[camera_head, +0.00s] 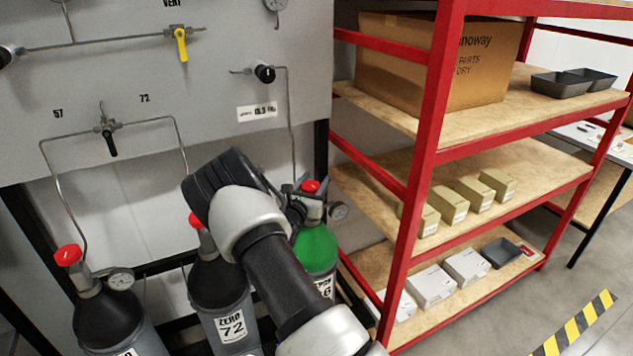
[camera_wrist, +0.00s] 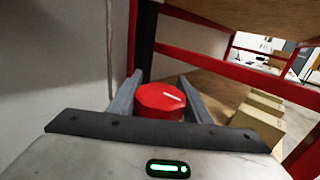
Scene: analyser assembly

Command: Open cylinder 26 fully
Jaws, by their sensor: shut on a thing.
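The green cylinder (camera_head: 318,246) stands at the right of the cylinder row, next to the red shelf. Its label is mostly hidden behind my arm; only a final 6 reads clearly. Its red valve knob (camera_head: 310,186) is on top and also shows in the wrist view (camera_wrist: 158,102), with a short white mark on its top face. My gripper (camera_wrist: 157,92) is shut on the red knob, one finger on each side. In the head view my gripper (camera_head: 300,196) is at the knob, partly hidden by my own wrist.
Cylinder 72 (camera_head: 222,300) stands left of the green one, with another dark cylinder (camera_head: 108,318) further left; both have red knobs. The grey panel (camera_head: 200,75) with valves and pipes is behind. The red shelf (camera_head: 428,110) with boxes stands close on the right.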

